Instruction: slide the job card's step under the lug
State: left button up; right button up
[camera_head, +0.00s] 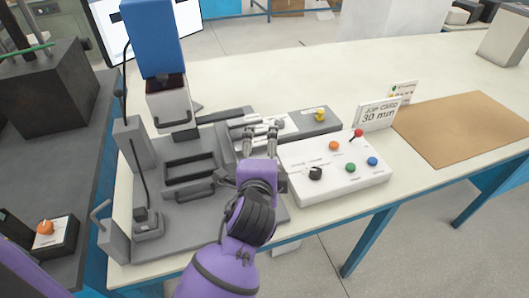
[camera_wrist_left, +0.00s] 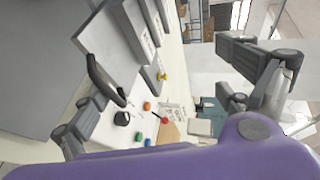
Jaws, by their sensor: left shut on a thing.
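The job card (camera_head: 378,114) stands upright behind the control box and reads 30 mm. My left gripper (camera_head: 262,128) is over the bench, between the grey fixture (camera_head: 168,215) and the white control box (camera_head: 330,188). It is closed on a part of the grey stepped slide (camera_head: 238,140), which it largely hides. In the left wrist view, a dark bar handle (camera_wrist_left: 105,78) on a grey plate lies near one finger; the exact contact is unclear. I cannot surely pick out the lug. My right gripper is not in view.
A blue press head (camera_head: 155,38) stands over the fixture at left. A grey block with a yellow knob (camera_head: 320,115) lies behind the control box, which carries several coloured buttons and a red-tipped lever (camera_head: 357,134). A brown mat (camera_head: 465,130) lies at right.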

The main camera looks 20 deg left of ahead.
pick_arm(q)
jog(key=shift+s+r+t, duration=0.15)
jog(key=shift+s+r, duration=0.05)
jog(key=shift+r, duration=0.45)
jog(key=shift+s+r+t, duration=0.15)
jog(key=shift+s+r, duration=0.05)
jog(key=shift+r, duration=0.4)
jog(key=shift+c, duration=1.3)
jog(key=shift+s+d+r+p, duration=0.1)
jog(key=shift+s+d+p, duration=0.1)
jog(key=shift+s+p, duration=0.4)
jog(key=shift+v, duration=0.95)
jog(key=shift+c, duration=0.4)
jog(key=shift+s, duration=1.1)
jog(key=c, duration=0.9)
jog(key=s, duration=0.1)
jog(key=s+d+p, duration=0.1)
jog(key=s, duration=0.1)
jog(key=shift+s, duration=0.15)
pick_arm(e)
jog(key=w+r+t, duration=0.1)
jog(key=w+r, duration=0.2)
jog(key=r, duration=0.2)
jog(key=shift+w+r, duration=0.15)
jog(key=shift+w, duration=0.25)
pick_arm(q)
jog(key=shift+f, duration=0.25)
